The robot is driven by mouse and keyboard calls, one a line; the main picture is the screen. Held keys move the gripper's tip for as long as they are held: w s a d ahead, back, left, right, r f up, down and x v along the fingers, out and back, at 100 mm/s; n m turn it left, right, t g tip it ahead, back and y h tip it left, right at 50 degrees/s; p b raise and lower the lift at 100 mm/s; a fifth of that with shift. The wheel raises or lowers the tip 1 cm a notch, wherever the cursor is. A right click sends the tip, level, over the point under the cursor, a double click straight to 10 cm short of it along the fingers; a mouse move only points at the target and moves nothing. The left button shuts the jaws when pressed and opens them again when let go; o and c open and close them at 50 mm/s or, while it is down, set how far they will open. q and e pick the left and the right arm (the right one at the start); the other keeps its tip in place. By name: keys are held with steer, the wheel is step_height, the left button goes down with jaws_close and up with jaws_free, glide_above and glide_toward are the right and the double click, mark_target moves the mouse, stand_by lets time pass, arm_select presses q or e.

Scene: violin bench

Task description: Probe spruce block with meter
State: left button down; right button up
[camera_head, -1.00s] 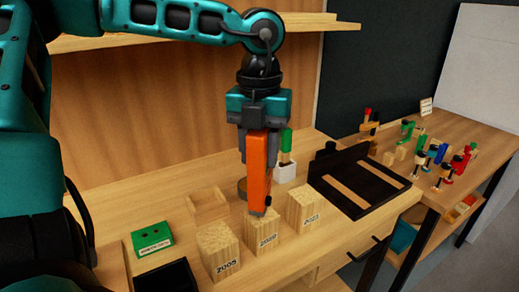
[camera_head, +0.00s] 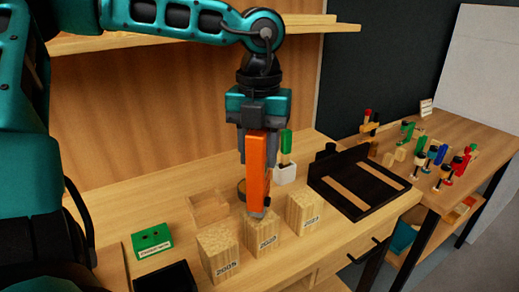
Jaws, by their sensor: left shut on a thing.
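My left gripper (camera_head: 258,138) is shut on an orange meter (camera_head: 256,175) held upright, pointing down. Which block is the spruce one does not show. My right gripper is not in view.
A green box (camera_head: 152,238) with a label and a black tray (camera_head: 166,278) are at the left. A shallow wooden tray (camera_head: 208,205) is behind the blocks. A white cup (camera_head: 285,174) holding a green-handled tool and a black fixture (camera_head: 365,182) are to the right.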

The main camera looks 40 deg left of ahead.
arm_select(q)
steer(key=shift+r+p, duration=1.3)
steer(key=shift+r, duration=1.45)
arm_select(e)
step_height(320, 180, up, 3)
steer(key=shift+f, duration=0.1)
arm_select(q)
steer(key=shift+w, duration=0.1)
